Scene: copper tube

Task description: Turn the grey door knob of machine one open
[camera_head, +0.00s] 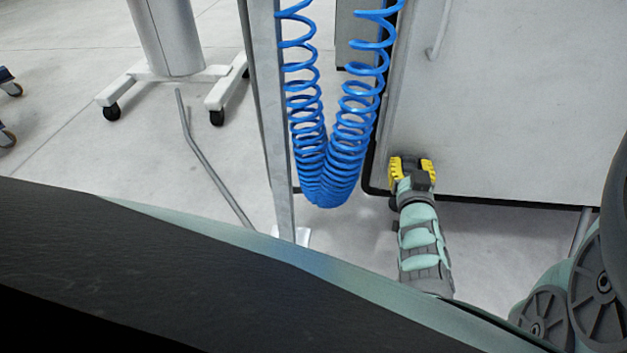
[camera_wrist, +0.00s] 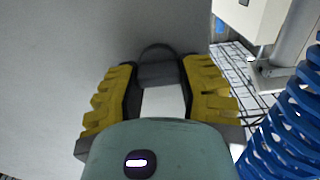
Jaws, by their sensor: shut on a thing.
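The pale grey door panel (camera_head: 510,100) of the machine fills the right of the head view and the left of the wrist view. My gripper (camera_head: 411,166), with yellow finger pads, is at the panel's lower left edge. In the wrist view my gripper (camera_wrist: 158,72) has a finger on each side of the dark grey knob (camera_wrist: 157,52) and is shut on it. Only the rounded top of the knob shows clearly; the rest is shaded or hidden by the fingers. In the head view the knob is hidden behind my gripper.
Blue coiled hoses (camera_head: 322,150) hang just left of my gripper and also show in the wrist view (camera_wrist: 285,140). A metal post (camera_head: 275,130) stands left of them. A light bar handle (camera_head: 440,30) is higher on the panel. A wheeled stand (camera_head: 170,70) is further left.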

